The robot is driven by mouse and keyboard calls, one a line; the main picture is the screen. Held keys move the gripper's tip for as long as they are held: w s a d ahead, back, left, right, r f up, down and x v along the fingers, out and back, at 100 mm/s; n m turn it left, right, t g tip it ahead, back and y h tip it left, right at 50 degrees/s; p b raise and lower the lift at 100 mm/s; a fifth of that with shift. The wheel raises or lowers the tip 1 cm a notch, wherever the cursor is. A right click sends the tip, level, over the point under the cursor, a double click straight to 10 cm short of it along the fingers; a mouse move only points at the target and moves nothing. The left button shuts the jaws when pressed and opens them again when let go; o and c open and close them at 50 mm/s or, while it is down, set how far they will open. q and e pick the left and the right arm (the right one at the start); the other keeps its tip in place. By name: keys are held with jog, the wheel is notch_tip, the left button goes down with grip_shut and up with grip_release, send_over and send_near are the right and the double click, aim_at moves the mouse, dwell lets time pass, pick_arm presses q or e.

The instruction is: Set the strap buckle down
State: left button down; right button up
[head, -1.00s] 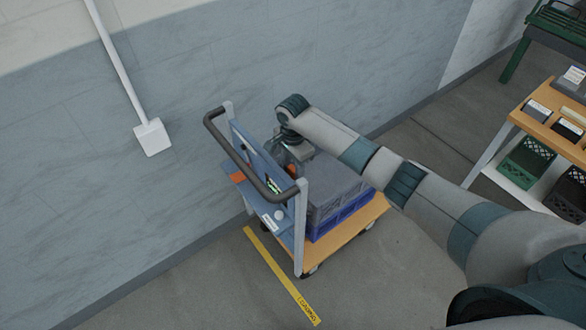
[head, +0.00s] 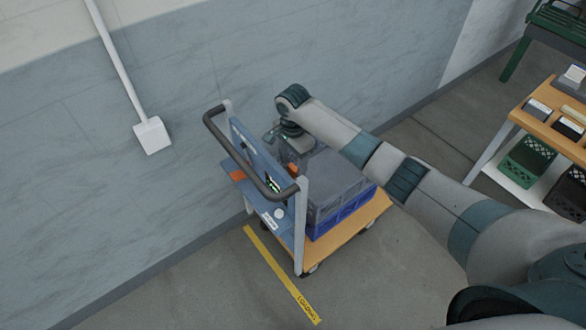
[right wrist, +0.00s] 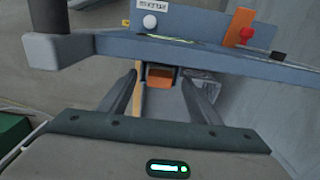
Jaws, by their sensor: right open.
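A small orange piece with a dark upper part (right wrist: 161,78), which looks like the strap buckle, shows in the right wrist view between and just beyond my fingertips. I cannot tell what it rests on. My right gripper (right wrist: 158,84) is open, with a finger on either side of the orange piece and a visible gap to each. In the head view my right gripper (head: 289,152) is low behind the cart's blue panel, beside the grey crate. Its fingertips and the orange piece are largely hidden there. My left gripper is not in view.
The cart has a dark push handle (head: 231,157), a blue panel (head: 255,157) and a wooden deck (head: 345,232). A grey crate (head: 335,185) sits on a blue crate (head: 345,212). The wall is close behind. A shelf (head: 548,115) stands at right.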

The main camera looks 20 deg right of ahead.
aim_at(293, 168)
notch_tip(293, 168, up, 10)
jog(key=b, duration=0.2)
jog(key=shift+s+f, duration=0.15)
dwell(0.8)
